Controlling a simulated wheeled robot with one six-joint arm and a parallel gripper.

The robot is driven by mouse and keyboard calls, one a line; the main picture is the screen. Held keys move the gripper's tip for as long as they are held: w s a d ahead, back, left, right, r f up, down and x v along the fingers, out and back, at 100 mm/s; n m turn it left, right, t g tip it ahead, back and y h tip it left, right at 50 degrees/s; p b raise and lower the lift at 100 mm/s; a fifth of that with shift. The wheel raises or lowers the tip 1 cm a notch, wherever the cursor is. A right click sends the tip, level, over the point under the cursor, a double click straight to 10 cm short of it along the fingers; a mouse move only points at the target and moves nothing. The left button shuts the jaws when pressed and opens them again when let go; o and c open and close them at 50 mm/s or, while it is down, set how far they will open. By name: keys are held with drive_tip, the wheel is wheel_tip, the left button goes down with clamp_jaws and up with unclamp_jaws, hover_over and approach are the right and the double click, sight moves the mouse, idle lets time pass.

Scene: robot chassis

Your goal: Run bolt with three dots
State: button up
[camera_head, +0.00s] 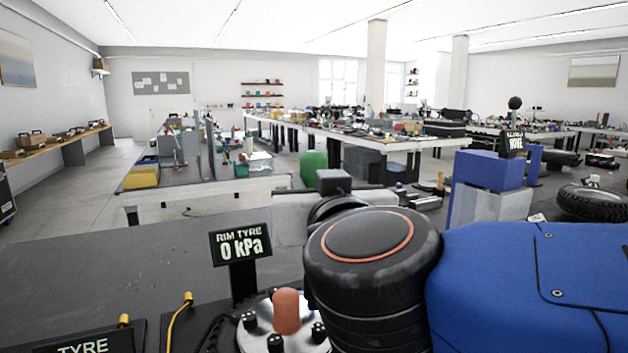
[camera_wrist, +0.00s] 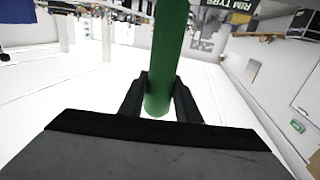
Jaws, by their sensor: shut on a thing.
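My gripper (camera_wrist: 160,98) is shut on a green cylindrical bar (camera_wrist: 168,50) in the wrist view. The bar runs up out of the picture, so its far end is hidden. In the head view a round metal rim (camera_head: 258,336) lies at the bottom, partly behind my arm. Black bolts (camera_head: 319,332) stand around its face, and a rounded orange-red peg (camera_head: 287,311) rises at its middle. I cannot make out dots on any bolt. My fingers and the green bar are hidden behind my arm in the head view.
A sign reading "RIM TYRE 0 kPa" (camera_head: 240,245) stands behind the rim. A yellow cable (camera_head: 178,318) and a "TYRE" sign (camera_head: 82,346) are at the lower left. A blue box (camera_head: 490,170) and a tyre (camera_head: 592,203) are at the right. Cluttered workbenches fill the back.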

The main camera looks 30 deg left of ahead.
sight(312, 152)
drive_tip(key=shift+f, duration=0.3)
idle(1.3)
drive_tip(key=shift+r, duration=2.9)
drive_tip(key=shift+a, duration=0.1)
